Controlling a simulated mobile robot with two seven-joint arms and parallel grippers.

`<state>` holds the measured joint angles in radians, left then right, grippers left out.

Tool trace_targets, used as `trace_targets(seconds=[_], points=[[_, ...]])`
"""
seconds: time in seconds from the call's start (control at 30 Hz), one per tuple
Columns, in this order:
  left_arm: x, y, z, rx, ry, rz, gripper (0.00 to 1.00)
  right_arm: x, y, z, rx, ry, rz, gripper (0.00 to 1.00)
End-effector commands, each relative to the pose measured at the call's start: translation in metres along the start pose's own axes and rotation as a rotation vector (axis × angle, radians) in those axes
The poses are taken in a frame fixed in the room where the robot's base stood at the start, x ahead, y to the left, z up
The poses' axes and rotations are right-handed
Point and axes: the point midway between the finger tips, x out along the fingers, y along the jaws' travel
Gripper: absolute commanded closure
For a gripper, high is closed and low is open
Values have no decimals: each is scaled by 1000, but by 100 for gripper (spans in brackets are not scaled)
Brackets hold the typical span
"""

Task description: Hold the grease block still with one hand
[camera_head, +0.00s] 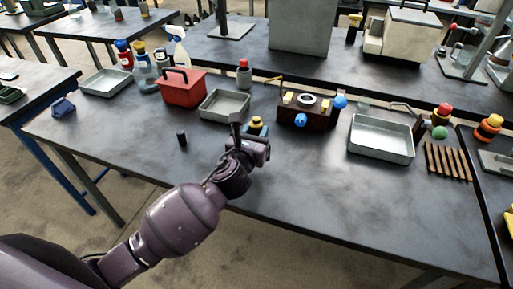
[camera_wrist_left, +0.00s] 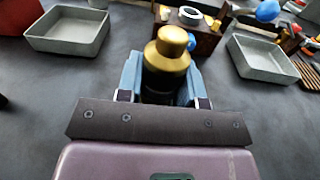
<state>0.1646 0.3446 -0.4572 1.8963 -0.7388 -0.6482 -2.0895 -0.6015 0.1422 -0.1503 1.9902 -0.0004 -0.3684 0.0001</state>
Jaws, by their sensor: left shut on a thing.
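A dark brown block (camera_head: 290,112) with a white ring on top, yellow pieces and blue knobs stands near the middle of the table; I take it for the grease block. Its lower part also shows at the top of the left wrist view (camera_wrist_left: 205,42). My left gripper (camera_head: 257,138) is in front and to the left of it, apart from it. The left gripper is shut on a small dark bottle with a gold cap (camera_wrist_left: 168,52), which stands between the blue-grey fingers. The bottle's lower part is hidden by the gripper. My right gripper is not in view.
Metal trays stand left (camera_head: 107,84), behind the gripper (camera_head: 224,105) and right (camera_head: 381,140). A red toolbox (camera_head: 183,92) is at back left. A small black cylinder (camera_head: 182,138) stands left of the gripper. A wooden slatted rack (camera_head: 447,162) lies far right. The front table is clear.

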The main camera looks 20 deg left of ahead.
Motion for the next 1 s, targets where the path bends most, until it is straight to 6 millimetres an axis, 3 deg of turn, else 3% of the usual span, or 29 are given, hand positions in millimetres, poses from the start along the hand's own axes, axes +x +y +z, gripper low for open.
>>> trace_targets(seconds=[0.23,0.5,0.93,0.97,1.0], points=[[1,0,-13,-1,-1,1,100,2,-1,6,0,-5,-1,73],[2,0,-47,-2,0,0,100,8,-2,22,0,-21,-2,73],[2,0,-50,1,-3,0,100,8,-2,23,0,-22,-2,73],[2,0,-50,1,-1,0,61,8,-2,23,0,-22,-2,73],[2,0,-50,1,-1,0,55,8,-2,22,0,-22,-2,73]])
